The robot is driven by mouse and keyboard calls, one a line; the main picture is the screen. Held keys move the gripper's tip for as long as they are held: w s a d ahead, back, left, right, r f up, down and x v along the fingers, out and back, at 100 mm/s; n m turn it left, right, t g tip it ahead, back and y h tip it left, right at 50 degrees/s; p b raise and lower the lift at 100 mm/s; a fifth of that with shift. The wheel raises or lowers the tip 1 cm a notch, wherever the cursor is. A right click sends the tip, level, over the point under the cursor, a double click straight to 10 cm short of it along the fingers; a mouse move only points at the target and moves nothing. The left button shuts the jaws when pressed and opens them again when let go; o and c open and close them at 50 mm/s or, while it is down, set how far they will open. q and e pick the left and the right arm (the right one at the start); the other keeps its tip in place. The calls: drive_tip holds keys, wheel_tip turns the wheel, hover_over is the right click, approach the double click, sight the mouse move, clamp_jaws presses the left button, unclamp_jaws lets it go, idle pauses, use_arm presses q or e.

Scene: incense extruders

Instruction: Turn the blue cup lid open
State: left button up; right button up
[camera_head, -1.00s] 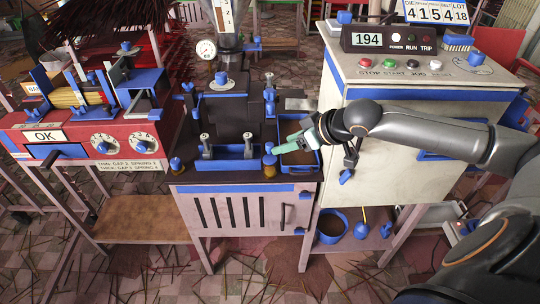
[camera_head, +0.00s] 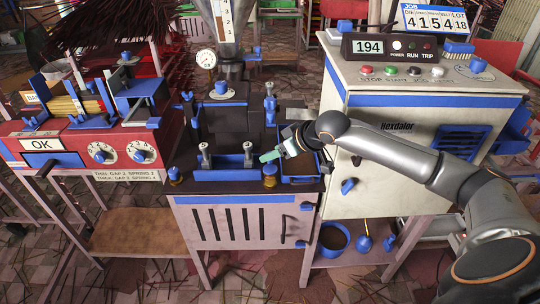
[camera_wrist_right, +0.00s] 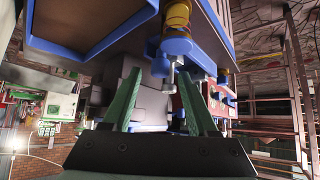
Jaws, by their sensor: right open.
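A small brass-coloured cup (camera_head: 270,181) with a blue lid (camera_head: 270,169) stands at the front right of the dark machine bench, between two blue trays. A similar blue-topped brass cup (camera_head: 175,178) stands at the bench's left end. My right gripper (camera_head: 268,156), with green fingers, is just above and beside the right-hand cup, apart from it as far as I can see. In the right wrist view the gripper (camera_wrist_right: 161,74) is open and empty. Beyond its fingertips are a blue part (camera_wrist_right: 178,46) and a brass cylinder (camera_wrist_right: 178,15). My left gripper is not in view.
A blue-edged tray (camera_head: 301,180) lies right of the cup, under my right wrist. A pale control cabinet (camera_head: 400,95) stands close on the right. A red machine (camera_head: 75,130) stands at left.

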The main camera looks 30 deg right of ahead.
drive_tip(key=shift+x, duration=1.3)
drive_tip(key=shift+c, duration=0.3)
clamp_jaws()
